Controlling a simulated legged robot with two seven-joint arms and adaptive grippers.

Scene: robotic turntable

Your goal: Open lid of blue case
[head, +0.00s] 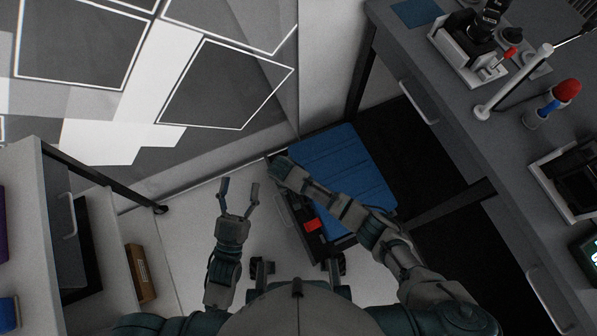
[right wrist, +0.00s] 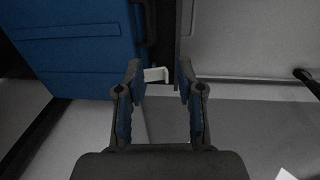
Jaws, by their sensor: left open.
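The blue case (head: 345,165) stands on the floor in the middle of the head view, with a ribbed blue top and a dark side. The lid looks down on the case. A red part (head: 312,225) shows on its near left side. My right arm reaches across the case, and my right gripper (head: 278,168) is at its far left corner. In the right wrist view the gripper (right wrist: 159,75) is open, with blue case surface (right wrist: 75,45) to the left and a small pale tab (right wrist: 156,74) between the fingertips. My left gripper (head: 239,188) is open and empty, left of the case.
A grey workbench (head: 450,130) with tools stands to the right, its dark legs beside the case. A grey cabinet (head: 25,200) stands at left, with a brown box (head: 141,272) near it. A patterned wall panel (head: 215,90) is behind. Pale floor left of the case is clear.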

